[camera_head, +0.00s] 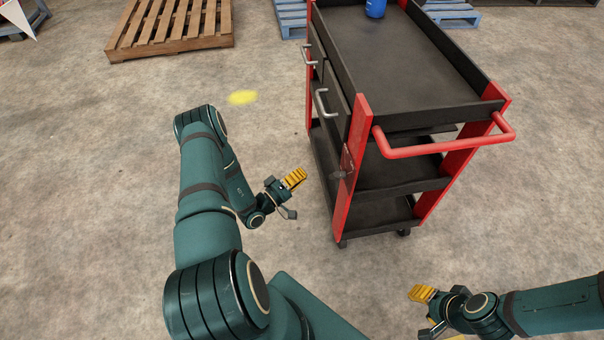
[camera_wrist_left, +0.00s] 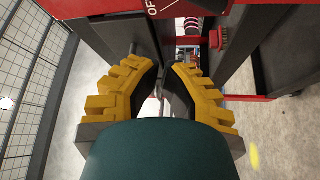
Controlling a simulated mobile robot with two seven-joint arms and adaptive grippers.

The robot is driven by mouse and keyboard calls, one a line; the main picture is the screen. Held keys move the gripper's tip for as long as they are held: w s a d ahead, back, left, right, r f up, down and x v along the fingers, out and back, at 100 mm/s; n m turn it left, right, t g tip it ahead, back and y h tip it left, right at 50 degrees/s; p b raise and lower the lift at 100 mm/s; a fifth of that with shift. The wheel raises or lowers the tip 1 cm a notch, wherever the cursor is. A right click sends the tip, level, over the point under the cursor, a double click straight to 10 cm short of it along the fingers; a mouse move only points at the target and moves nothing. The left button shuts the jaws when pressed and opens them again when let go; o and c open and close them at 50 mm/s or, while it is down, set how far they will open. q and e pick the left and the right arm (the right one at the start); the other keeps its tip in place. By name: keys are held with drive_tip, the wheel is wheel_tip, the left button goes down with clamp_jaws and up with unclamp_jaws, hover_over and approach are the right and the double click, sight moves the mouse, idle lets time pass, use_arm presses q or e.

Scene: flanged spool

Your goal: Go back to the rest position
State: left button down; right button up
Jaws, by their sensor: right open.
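My left gripper (camera_head: 292,195) hangs over the bare floor just left of the tool cart, with nothing seen in it. In the left wrist view its two yellow-padded fingers (camera_wrist_left: 161,75) lean towards each other with a narrow gap at the tips; how far they are open is unclear. My right gripper (camera_head: 428,309) is open and empty at the lower right, in front of the cart. No flanged spool can be made out for sure.
The black and red cart (camera_head: 400,60) stands close to the right of my left gripper, its red handle (camera_head: 445,148) jutting towards me. A blue object (camera_head: 375,8) stands on its top. A wooden pallet (camera_head: 170,25) lies at the back left. The left floor is mostly clear.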

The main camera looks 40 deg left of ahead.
idle(0.3)
use_arm(q)
drive_tip(key=s+d+m+g+h, duration=0.2)
drive_tip(key=d+g+h, duration=0.35)
drive_tip(key=d, duration=0.45)
drive_tip(key=s+d+m+g+h, duration=0.2)
drive_tip(key=d+g+h, duration=0.3)
drive_tip(key=d, duration=0.5)
drive_tip(key=s+d+m+g+y, duration=0.5)
drive_tip(key=s+m+g+y, duration=0.1)
drive_tip(key=s+g+y, duration=0.5)
drive_tip(key=d+r+t, duration=0.1)
drive_tip(key=w+r+t, duration=0.1)
drive_tip(key=w+d+r+m+t, duration=0.1)
drive_tip(key=r, duration=0.1)
drive_tip(key=shift+w+d+t, duration=0.25)
drive_tip(key=shift+d+t, duration=0.1)
